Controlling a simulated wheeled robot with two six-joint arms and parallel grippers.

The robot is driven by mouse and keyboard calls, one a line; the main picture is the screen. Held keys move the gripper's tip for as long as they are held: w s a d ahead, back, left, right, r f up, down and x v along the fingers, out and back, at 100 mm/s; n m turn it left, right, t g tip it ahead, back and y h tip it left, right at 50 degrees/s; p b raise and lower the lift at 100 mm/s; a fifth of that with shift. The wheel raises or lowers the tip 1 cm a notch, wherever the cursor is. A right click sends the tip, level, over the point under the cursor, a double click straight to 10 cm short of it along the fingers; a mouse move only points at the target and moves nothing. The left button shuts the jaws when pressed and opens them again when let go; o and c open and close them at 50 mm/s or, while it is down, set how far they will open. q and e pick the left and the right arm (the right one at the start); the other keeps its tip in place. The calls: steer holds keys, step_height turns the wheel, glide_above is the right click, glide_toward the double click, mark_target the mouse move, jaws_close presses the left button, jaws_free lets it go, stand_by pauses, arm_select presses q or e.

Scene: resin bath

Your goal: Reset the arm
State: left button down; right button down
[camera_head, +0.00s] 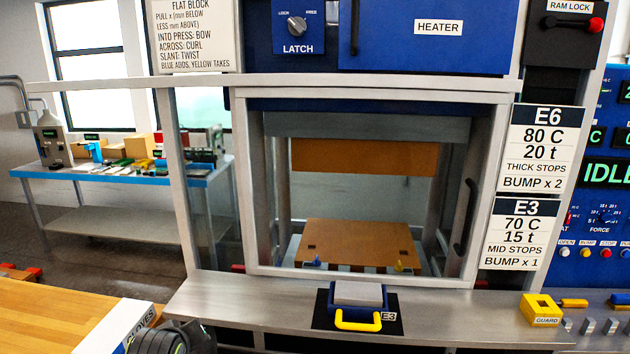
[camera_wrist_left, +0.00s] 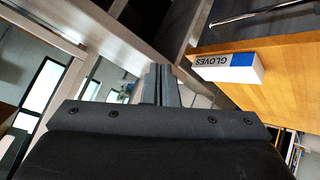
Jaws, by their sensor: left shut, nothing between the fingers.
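My left gripper (camera_wrist_left: 163,85) shows in the left wrist view with its two dark fingers together and nothing between them. It points up toward pale frame posts and is apart from the gloves box (camera_wrist_left: 228,67), which lies to its right on a wooden surface (camera_wrist_left: 285,52). In the head view only a dark rounded part of my left arm shows at the bottom left, beside the gloves box (camera_head: 128,328); the fingers are not visible there. My right gripper is in neither view.
The press stands ahead with its framed door (camera_head: 484,200) and a brown plate (camera_head: 360,240) inside. A blue block with a yellow handle (camera_head: 358,321) sits on the metal ledge (camera_head: 240,300). A yellow guard box (camera_head: 540,308) is at right. A wooden table (camera_head: 60,315) is at lower left.

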arm_select(q)
steer(key=s+a+f+m+g, duration=0.1)
steer(key=s+a+f+m, duration=0.1)
steer(key=s+f, duration=0.45)
steer(key=s+a+f+m+g, duration=0.15)
steer(key=s+f, duration=0.25)
steer(key=s, duration=0.5)
steer(key=s+f+m+g, duration=0.3)
steer(key=s, duration=1.7)
step_height(320, 180, down, 27)
steer(key=a+g+b, duration=0.1)
steer(key=a+b, duration=0.1)
steer(key=b, duration=0.1)
steer(key=s+d+f+g+b, duration=0.1)
steer(key=s+f+b, duration=0.1)
steer(key=s+f, duration=1.3)
step_height(320, 180, down, 4)
steer(key=shift+r+h, duration=0.15)
steer(key=shift+h, duration=0.15)
steer(key=shift+g, duration=0.25)
